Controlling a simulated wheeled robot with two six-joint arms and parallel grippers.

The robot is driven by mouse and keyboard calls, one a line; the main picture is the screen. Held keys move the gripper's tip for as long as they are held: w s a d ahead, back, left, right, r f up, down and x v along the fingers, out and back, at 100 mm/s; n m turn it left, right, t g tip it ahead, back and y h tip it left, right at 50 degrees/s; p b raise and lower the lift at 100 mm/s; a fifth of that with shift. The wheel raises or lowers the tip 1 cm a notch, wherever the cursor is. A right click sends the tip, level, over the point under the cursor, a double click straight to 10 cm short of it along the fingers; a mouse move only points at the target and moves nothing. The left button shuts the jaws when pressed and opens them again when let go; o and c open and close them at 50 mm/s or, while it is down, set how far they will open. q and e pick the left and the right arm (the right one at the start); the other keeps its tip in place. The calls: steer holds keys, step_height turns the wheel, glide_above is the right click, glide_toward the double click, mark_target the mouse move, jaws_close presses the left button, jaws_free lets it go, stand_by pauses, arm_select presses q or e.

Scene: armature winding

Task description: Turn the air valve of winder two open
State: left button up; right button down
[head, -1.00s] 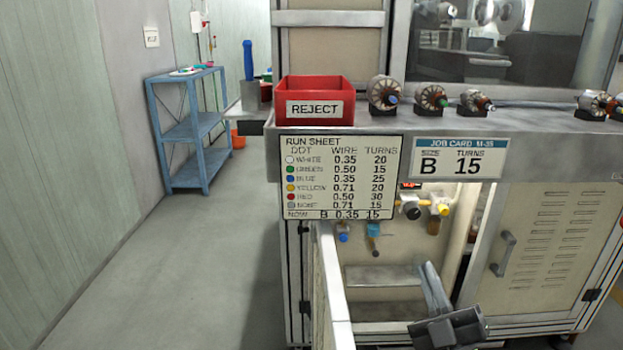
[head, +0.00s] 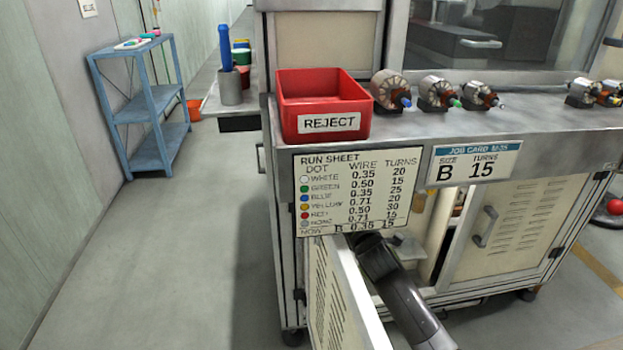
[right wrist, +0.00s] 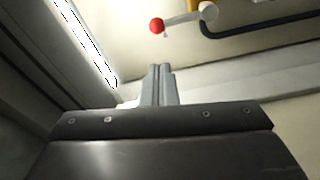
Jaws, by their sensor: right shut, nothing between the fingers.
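In the right wrist view a pale lever with a red ball end (right wrist: 156,26) sticks out from a white round fitting (right wrist: 208,11) inside the cabinet. I cannot tell for sure whether this is winder two's air valve. My right gripper (right wrist: 158,72) is shut and empty, with its fingertips below the red ball and apart from it. In the head view my right arm reaches into the open cabinet under the bench, and its fingertips are hidden. The run sheet hides most of the cabinet's fittings there. My left gripper is out of view.
The open cabinet door (head: 330,300) stands left of my right arm. The run sheet (head: 345,192) and job card (head: 474,163) hang above the opening. A red reject bin (head: 290,110) and several armatures (head: 388,88) are on the bench. A black hose (right wrist: 255,27) runs near the lever.

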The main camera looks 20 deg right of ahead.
stand_by(0.3)
arm_select(q)
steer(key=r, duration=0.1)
steer(key=b, duration=0.1)
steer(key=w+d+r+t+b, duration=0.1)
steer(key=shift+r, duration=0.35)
arm_select(e)
steer(key=w+d, duration=0.1)
steer(key=w, duration=0.8)
steer(key=shift+w+r, duration=0.15)
steer(key=shift+w, duration=0.25)
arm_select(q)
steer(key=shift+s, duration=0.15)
arm_select(e)
steer(key=shift+d, duration=0.1)
arm_select(q)
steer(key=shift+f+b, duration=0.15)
steer(key=shift+b, duration=0.15)
arm_select(e)
steer(key=shift+d+m, duration=0.2)
steer(key=shift+m, duration=0.1)
